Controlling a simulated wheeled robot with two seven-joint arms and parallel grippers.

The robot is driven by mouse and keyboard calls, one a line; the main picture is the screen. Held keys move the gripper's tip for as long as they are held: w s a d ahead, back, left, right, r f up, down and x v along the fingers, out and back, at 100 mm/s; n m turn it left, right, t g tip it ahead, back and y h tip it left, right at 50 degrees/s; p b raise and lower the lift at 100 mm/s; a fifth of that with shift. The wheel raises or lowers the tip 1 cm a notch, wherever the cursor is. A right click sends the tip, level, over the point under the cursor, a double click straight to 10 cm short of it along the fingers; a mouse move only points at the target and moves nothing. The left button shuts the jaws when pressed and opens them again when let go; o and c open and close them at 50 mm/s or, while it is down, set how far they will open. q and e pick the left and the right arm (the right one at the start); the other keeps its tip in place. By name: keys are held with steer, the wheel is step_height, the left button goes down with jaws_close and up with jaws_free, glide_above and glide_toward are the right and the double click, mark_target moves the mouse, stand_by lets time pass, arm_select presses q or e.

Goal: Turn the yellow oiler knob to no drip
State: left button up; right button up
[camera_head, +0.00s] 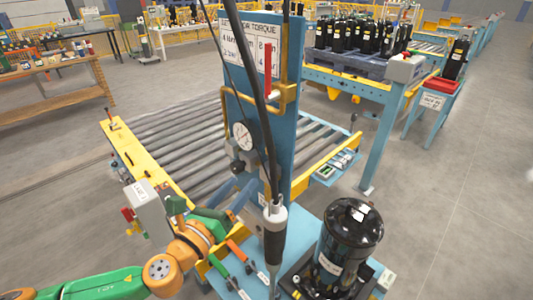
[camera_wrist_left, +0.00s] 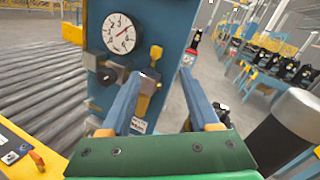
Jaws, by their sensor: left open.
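The yellow oiler knob (camera_wrist_left: 156,52) shows in the left wrist view as a small yellow piece on the blue post. It stands above an amber-brown bowl (camera_wrist_left: 150,88), just past my fingertips and roughly between them. In the head view I cannot make out the knob. My left gripper (camera_wrist_left: 160,76) is open, its two blue fingers pointing at the post, with nothing held between them. In the head view the left gripper (camera_head: 240,187) is in front of the post's lower part, below the gauge. My right gripper is in neither view.
A round gauge (camera_head: 242,136) is on the blue post (camera_head: 236,95). A black and grey hanging tool (camera_head: 275,232) is close to the right of my left gripper. A black compressor (camera_head: 350,235) stands at the front right. A roller conveyor (camera_head: 180,135) lies behind.

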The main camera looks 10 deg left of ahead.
arm_select(q)
steer(key=w+n, duration=0.3)
steer(key=n, duration=0.9)
steer(key=n+y+p, duration=0.1)
steer(key=n, duration=1.9)
glide_toward(269, 152)
steer(key=a+x, duration=0.1)
steer(key=x, duration=0.5)
steer(key=d+p+x, duration=0.1)
steer(key=x, duration=0.2)
steer(key=shift+c, duration=0.3)
jaws_close()
